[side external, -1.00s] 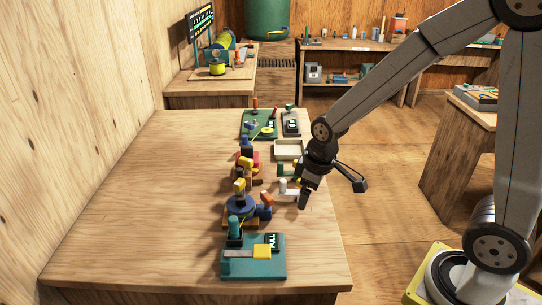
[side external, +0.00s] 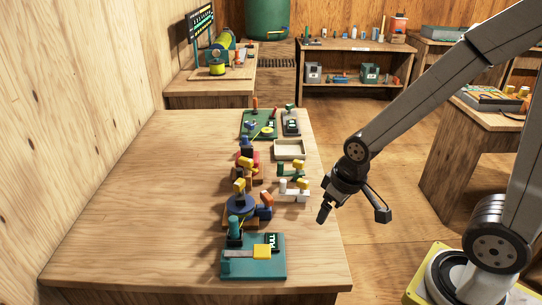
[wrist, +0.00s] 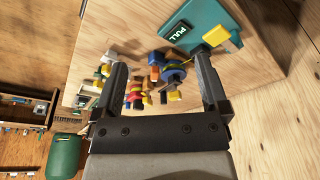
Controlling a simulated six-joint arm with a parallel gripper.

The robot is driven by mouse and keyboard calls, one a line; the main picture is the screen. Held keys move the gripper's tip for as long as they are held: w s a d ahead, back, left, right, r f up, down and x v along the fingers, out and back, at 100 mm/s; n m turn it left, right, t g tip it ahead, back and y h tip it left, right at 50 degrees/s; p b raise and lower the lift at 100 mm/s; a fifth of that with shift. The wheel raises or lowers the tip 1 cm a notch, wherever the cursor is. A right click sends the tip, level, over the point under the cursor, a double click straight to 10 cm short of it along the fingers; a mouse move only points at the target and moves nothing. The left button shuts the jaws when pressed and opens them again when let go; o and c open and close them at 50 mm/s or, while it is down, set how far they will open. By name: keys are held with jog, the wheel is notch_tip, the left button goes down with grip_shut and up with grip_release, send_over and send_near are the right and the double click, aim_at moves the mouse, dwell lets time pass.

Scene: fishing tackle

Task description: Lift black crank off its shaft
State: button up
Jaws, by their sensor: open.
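My gripper (side external: 323,214) is open and empty, off the right edge of the table and apart from everything on it. In the wrist view its two fingers (wrist: 160,66) frame a cluster of coloured reel parts seen from a distance. A blue round reel (side external: 241,205) with a yellow knob above it stands near the table's front. Behind it stands a red reel (side external: 252,158) with dark parts and a yellow block. The black crank and its shaft are too small to pick out for certain among these dark parts.
A teal base with a PULL label (side external: 255,268) lies at the front. White (side external: 293,196) and green (side external: 288,174) parts with yellow knobs, and a beige tray (side external: 290,150), line the right side. A green board (side external: 258,132) is at the back. The table's left side is clear.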

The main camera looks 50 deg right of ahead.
jog(key=c, duration=0.6)
jog(key=n+t+y, duration=0.1)
jog(key=n+y, duration=0.2)
jog(key=n, duration=0.4)
send_over(240, 169)
jog(key=s+d, duration=0.2)
notch_tip(240, 169, down, 2)
jog(key=f, duration=0.1)
jog(key=shift+x, duration=1.1)
jog(key=shift+a, duration=0.15)
jog(key=shift+x, duration=2.5)
